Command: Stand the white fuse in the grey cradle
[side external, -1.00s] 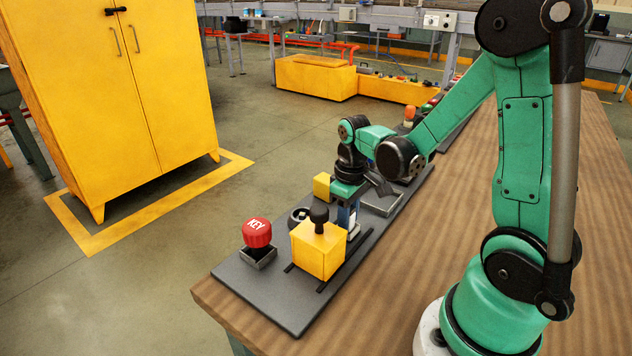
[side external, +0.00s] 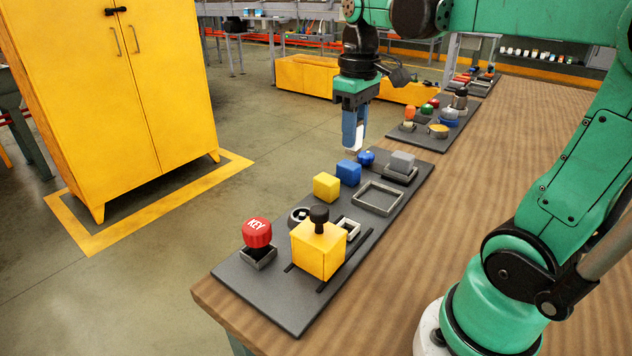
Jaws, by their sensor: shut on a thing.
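My gripper (side external: 353,142) points down above the far left part of the dark board, its blue fingers shut on the white fuse. Only the pale lower end of the white fuse (side external: 352,151) shows below the fingertips; the rest is hidden. Several grey holders are on the board, and I cannot tell for certain which is the cradle. A small square grey holder (side external: 355,236) is behind the yellow box. A round grey holder (side external: 293,216) is left of it. A larger square grey frame (side external: 357,199) is empty.
A yellow box with a black knob (side external: 318,257) and a red KEY knob (side external: 257,232) are at the near end. Yellow (side external: 326,187) and blue (side external: 348,172) blocks line the left edge. A grey block (side external: 402,161) sits in a tray. More boards lie beyond.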

